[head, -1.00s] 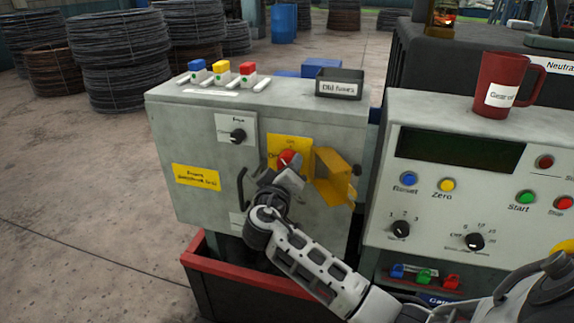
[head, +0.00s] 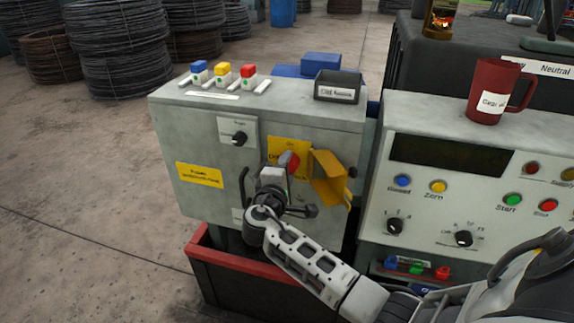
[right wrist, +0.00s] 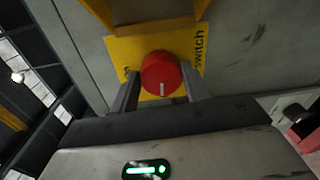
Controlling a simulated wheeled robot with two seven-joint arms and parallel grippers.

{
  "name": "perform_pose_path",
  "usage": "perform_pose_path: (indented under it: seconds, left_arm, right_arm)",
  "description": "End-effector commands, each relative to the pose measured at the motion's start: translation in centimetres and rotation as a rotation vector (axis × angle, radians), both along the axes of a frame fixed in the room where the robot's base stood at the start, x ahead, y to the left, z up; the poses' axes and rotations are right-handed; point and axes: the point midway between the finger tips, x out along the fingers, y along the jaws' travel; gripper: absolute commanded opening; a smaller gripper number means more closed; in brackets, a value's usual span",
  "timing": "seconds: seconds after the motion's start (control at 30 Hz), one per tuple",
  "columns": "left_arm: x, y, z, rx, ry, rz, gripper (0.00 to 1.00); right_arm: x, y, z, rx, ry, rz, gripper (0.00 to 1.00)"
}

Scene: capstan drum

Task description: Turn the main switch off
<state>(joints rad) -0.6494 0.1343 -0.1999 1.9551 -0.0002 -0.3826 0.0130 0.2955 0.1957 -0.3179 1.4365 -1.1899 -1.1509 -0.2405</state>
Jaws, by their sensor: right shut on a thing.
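The main switch is a red rotary knob (head: 288,161) on a yellow plate (head: 290,146) on the front of the grey cabinet (head: 200,130). Its yellow cover (head: 328,177) stands swung open to the right of the knob. In the right wrist view the red knob (right wrist: 162,75) has a white mark pointing towards the gripper body, and the word "switch" shows on the plate. My right gripper (head: 280,172) is at the knob, its two fingers on either side and shut on it. My left gripper is not in view.
A black handle (head: 243,187) is on the cabinet left of my gripper. A smaller black knob (head: 239,138) sits above it. Blue, yellow and red fuses (head: 222,73) and a dark tray (head: 338,85) stand on top. A console (head: 450,190) with a red mug (head: 493,92) is at the right.

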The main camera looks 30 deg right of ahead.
Motion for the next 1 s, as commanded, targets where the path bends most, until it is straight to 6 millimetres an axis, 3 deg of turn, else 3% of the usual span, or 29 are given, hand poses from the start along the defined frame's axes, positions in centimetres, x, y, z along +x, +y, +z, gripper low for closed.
perform_pose_path:
  seconds: [0.77,0.8,0.83,0.87,1.0]
  left_arm:
    - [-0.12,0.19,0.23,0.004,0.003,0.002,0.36]
    - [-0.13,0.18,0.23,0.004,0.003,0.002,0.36]
    - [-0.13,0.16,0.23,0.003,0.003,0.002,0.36]
    - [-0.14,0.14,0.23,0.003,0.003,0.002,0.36]
    - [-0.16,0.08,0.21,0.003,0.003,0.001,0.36]
  right_arm:
    - [0.04,0.09,0.0,-0.066,0.078,0.002,0.24]
    - [0.04,0.09,0.0,-0.066,0.078,0.002,0.55]
    - [0.04,0.09,0.0,-0.066,0.078,0.002,0.63]
    - [0.04,0.09,0.0,-0.066,0.077,0.001,0.68]
    - [0.04,0.07,0.01,-0.065,0.076,0.001,0.68]
